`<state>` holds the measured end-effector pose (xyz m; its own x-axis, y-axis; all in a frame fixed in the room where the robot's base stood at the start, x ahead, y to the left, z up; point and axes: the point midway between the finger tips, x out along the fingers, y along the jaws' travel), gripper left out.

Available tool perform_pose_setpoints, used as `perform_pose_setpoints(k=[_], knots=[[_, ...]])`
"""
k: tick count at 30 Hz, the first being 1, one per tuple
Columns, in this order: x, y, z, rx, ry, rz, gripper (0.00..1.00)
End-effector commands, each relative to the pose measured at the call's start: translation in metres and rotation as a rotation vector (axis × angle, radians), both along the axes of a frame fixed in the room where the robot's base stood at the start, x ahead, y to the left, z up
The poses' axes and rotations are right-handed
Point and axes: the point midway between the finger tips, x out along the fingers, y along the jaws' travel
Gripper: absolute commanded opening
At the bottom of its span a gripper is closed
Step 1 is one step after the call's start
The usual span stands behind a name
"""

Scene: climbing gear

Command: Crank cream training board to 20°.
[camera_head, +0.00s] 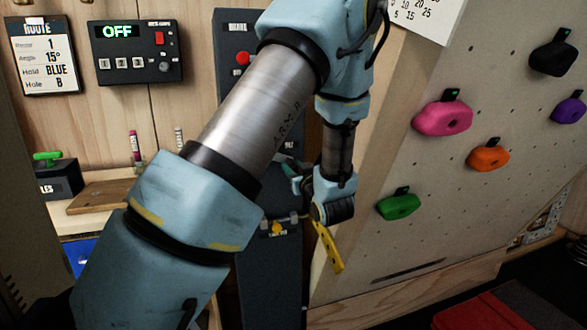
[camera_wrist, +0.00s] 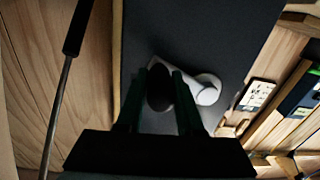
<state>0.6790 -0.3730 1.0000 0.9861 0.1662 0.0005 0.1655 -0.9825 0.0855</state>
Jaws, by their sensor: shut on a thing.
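The cream training board (camera_head: 450,190) leans at the right of the head view, with pink, orange, green, purple and black holds. A scale card (camera_head: 412,14) with numbers such as 10, 15, 20 and 25 is at its top, partly cut off. In the wrist view the crank has a dark round knob (camera_wrist: 159,88) and a pale metal arm and hub (camera_wrist: 206,92) on a dark post. My gripper (camera_wrist: 160,76) is shut on the crank knob, one finger each side. In the head view my arm hides the crank.
The dark post (camera_head: 236,45) carries a red button (camera_head: 243,59). A yellow strip (camera_head: 328,247) hangs below my wrist. A control box (camera_head: 137,52) reads OFF. A route card (camera_head: 43,60) reads angle 15°. A wooden shelf (camera_head: 103,196) is at left.

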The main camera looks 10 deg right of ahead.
Motion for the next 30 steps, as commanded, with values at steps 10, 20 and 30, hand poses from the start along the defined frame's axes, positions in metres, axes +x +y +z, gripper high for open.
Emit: perform_pose_setpoints(k=[10,20,30], knots=[[-0.0001,0.0006,-0.0001,0.000,0.000,0.002,0.00],[-0.0001,0.0008,-0.0001,0.000,0.000,0.002,0.00],[-0.0002,0.0010,-0.0002,0.000,0.000,0.003,0.00]])
